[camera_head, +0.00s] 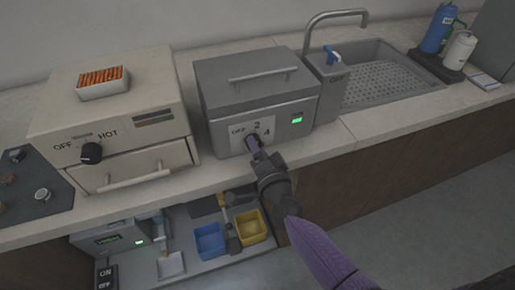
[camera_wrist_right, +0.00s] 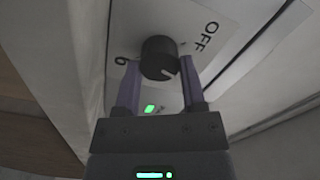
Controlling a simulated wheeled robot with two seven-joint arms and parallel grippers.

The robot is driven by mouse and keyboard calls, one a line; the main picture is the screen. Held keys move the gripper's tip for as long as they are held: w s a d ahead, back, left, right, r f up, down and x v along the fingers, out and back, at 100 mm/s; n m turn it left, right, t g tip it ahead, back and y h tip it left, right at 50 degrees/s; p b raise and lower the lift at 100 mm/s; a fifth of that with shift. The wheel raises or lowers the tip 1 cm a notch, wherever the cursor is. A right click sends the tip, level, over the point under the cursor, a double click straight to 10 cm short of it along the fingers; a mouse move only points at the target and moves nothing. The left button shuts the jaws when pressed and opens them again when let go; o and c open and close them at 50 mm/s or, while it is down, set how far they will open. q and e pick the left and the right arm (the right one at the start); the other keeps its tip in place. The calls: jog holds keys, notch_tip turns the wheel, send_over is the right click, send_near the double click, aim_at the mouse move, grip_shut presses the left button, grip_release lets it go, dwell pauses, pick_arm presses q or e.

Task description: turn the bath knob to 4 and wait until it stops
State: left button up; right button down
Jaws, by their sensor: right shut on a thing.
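The bath (camera_head: 258,95) is a grey box with a lid handle in the middle of the counter in the head view. Its front has a white label with OFF and 2 readable, and a lit green display. The black bath knob (camera_wrist_right: 159,58) shows in the right wrist view, with a pale pointer mark at its lower right; my gripper mostly hides it in the head view. My right gripper (camera_wrist_right: 160,75) is shut on the knob, one purple finger on each side. It also shows at the bath front in the head view (camera_head: 254,145). My left gripper is not in view.
A beige oven (camera_head: 120,120) with an OFF/HOT knob stands left of the bath, a tray of orange pieces (camera_head: 103,83) on top. A sink (camera_head: 385,75) is to the right. Blue (camera_head: 209,240) and yellow (camera_head: 251,228) bins sit on a low shelf below.

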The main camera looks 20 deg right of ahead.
jog(key=m+b, duration=0.1)
jog(key=m, duration=0.4)
jog(key=shift+f+m, duration=0.15)
jog(key=shift+m, duration=0.15)
jog(key=m, duration=0.4)
jog(key=shift+m+b, duration=0.4)
jog(key=shift+m, duration=0.8)
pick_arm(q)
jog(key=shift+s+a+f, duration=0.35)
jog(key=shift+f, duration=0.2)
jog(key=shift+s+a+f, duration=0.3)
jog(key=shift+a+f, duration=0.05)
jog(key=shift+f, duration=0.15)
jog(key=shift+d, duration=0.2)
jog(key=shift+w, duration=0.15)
pick_arm(e)
jog(key=shift+c, duration=1.5)
grip_release()
jog(key=shift+o, duration=0.7)
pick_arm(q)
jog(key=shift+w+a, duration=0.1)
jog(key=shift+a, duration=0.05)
